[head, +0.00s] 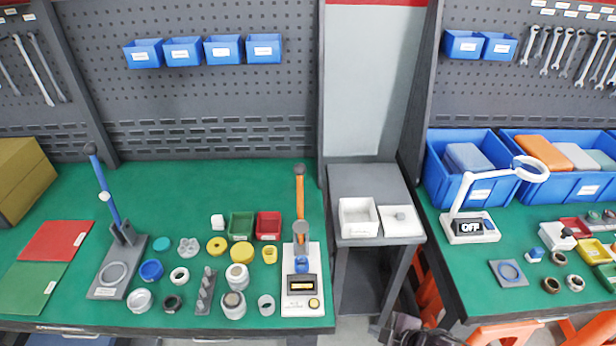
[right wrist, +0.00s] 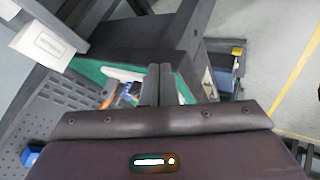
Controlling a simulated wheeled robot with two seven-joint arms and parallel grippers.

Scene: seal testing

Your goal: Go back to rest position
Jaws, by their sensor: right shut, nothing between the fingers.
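My right gripper (head: 408,336) shows only in part at the bottom edge of the head view, below the small grey stand between the two benches. In the right wrist view its two fingers (right wrist: 160,80) are together with nothing between them. It is apart from the benches and their parts. My left gripper is in neither view. The left green bench (head: 150,220) holds the blue-handled press (head: 108,220), the orange-handled tester (head: 301,270) with a small lit display, and several loose rings, caps and cylinders.
The right bench (head: 460,268) holds blue bins (head: 432,180), a ring lamp reading OFF (head: 470,228) and small parts. Orange stools (head: 505,333) are under it.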

